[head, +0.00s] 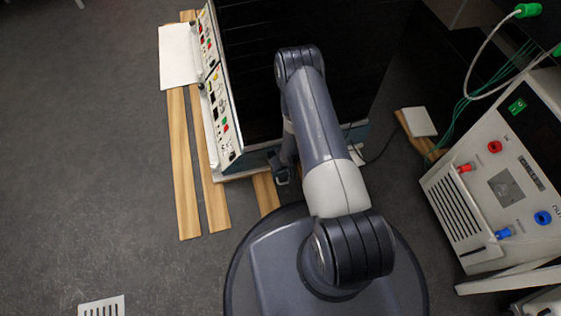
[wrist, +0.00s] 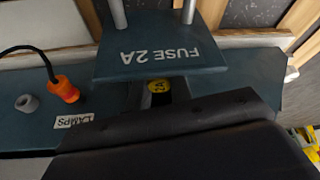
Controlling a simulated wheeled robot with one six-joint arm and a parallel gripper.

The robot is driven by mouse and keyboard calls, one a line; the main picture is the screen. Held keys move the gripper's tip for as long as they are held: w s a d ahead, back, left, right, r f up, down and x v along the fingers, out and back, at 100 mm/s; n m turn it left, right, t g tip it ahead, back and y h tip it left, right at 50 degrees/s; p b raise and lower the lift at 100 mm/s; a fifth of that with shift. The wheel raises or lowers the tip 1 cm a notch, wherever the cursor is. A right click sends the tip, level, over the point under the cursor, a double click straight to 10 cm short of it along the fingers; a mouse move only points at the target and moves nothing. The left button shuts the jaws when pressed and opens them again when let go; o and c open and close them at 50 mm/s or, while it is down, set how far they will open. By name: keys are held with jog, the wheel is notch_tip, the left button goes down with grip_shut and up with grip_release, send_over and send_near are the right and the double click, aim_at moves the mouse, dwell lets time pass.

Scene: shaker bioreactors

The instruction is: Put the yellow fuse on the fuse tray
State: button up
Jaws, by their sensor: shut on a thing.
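The yellow fuse (wrist: 158,86) shows as a small round yellow end with dark marking in the wrist view. My gripper (wrist: 160,96) is shut on it, with dark fingers at its sides. The fuse tray (wrist: 110,67) is a dark teal plate marked "FUSE 2A", upside down in the picture, with two metal rods at its far side. The fuse is close to the tray's near edge; I cannot tell whether they touch. The fuse's lower part is hidden. In the head view my gripper (head: 283,174) is low beside the black cabinet, and the fuse is hidden.
An orange plug (wrist: 64,88) with a black cable and a grey knob (wrist: 26,103) are left of the tray, on the teal panel. The black cabinet (head: 300,25) stands close to my arm. A light-grey power unit (head: 500,185) stands at right.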

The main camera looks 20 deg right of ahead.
grip_shut()
jog(key=shift+r+p, duration=0.4)
jog(key=shift+r, duration=0.45)
jog(key=shift+r, duration=0.45)
jog(key=shift+r+p, duration=0.15)
jog(key=shift+p, duration=0.15)
jog(key=shift+r+p, duration=0.85)
jog(key=shift+r, duration=0.55)
jog(key=shift+a, duration=0.1)
